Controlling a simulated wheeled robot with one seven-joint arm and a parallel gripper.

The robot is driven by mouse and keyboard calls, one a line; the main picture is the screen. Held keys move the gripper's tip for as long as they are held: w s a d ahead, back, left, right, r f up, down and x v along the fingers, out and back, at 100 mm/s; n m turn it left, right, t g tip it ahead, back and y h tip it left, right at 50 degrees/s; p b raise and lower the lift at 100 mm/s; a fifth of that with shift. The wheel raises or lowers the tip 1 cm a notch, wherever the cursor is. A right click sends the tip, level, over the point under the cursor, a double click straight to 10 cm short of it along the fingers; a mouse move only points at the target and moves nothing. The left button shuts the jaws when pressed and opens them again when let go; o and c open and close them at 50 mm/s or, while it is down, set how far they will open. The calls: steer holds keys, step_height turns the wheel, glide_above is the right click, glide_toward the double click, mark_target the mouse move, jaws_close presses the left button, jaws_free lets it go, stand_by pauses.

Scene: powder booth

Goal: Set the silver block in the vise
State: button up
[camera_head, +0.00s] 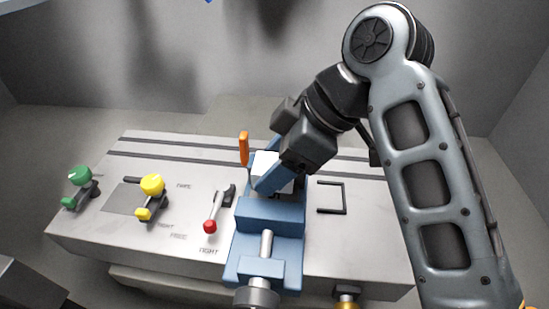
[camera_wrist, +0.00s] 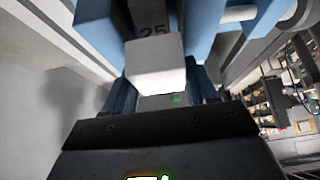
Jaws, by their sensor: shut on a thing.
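The silver block (camera_head: 265,160) is pale and boxy. My gripper (camera_head: 268,180) is shut on it, over the gap behind the front jaw of the blue vise (camera_head: 270,214). My gripper and wrist hide the block's lower part and much of the rear jaw in the head view. I cannot tell whether the block touches the vise floor.
The grey slotted table (camera_head: 130,210) carries a red-knobbed lever (camera_head: 211,226) left of the vise, a yellow-knobbed clamp (camera_head: 152,185) and a green-knobbed one (camera_head: 80,175). An orange handle (camera_head: 244,148) stands upright close beside the block. A black outlined bracket (camera_head: 343,197) is to the right.

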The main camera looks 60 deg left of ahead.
steer(key=shift+f, duration=0.4)
steer(key=shift+f, duration=0.1)
